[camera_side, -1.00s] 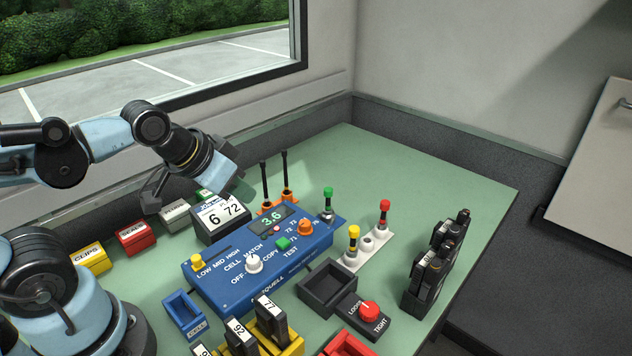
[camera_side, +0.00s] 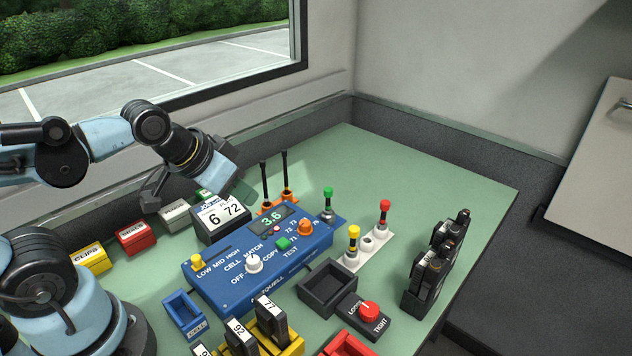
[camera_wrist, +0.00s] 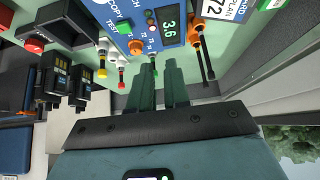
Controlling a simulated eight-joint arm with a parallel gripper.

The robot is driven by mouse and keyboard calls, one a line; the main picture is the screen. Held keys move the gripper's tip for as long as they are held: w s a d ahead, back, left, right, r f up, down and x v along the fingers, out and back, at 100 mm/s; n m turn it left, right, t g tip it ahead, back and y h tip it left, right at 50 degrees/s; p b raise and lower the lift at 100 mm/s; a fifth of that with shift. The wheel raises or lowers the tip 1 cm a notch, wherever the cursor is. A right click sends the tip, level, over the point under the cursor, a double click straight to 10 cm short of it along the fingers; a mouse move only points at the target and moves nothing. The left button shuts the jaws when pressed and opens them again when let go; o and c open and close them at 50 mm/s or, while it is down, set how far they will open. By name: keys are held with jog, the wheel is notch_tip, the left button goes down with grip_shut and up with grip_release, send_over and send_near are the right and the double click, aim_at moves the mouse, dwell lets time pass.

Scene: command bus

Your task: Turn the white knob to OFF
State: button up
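The white knob (camera_side: 254,263) sits on the blue control panel (camera_side: 225,287), among printed labels that include OFF, CELL, MATCH, COPY and TEST. OFF is at its lower left. I cannot clearly tell which label its pointer faces. My gripper (camera_side: 240,190) is above and behind the panel at its upper left, near the 6/72 sign, well apart from the knob. In the wrist view, the two fingers (camera_wrist: 160,82) stand apart with a narrow gap and nothing held between them. The panel (camera_wrist: 125,12) shows only partly there, and the knob is not visible.
Yellow (camera_side: 197,262), green (camera_side: 283,243) and orange (camera_side: 305,228) controls crowd the panel around the knob. Upright levers (camera_side: 353,240) and black radios (camera_side: 430,275) stand to the right. Labelled bins (camera_side: 135,235) line the left. The back right of the green table is clear.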

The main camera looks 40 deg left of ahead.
aim_at(251, 258)
jog(key=o, duration=0.4)
jog(key=shift+s+a+m+g, duration=0.3)
jog(key=shift+m+g, duration=0.2)
jog(key=shift+m, duration=0.4)
jog(key=shift+o, duration=0.7)
jog(key=shift+s+m+g+h, duration=0.3)
jog(key=shift+m+g, duration=0.1)
jog(key=shift+m, duration=0.4)
jog(key=s+r+m+g+h, duration=0.3)
jog(key=m+g+h, duration=0.1)
jog(key=m, duration=0.7)
jog(key=shift+x, duration=6.25)
jog(key=shift+s, duration=0.15)
jog(key=shift+c, duration=0.3)
grip_shut()
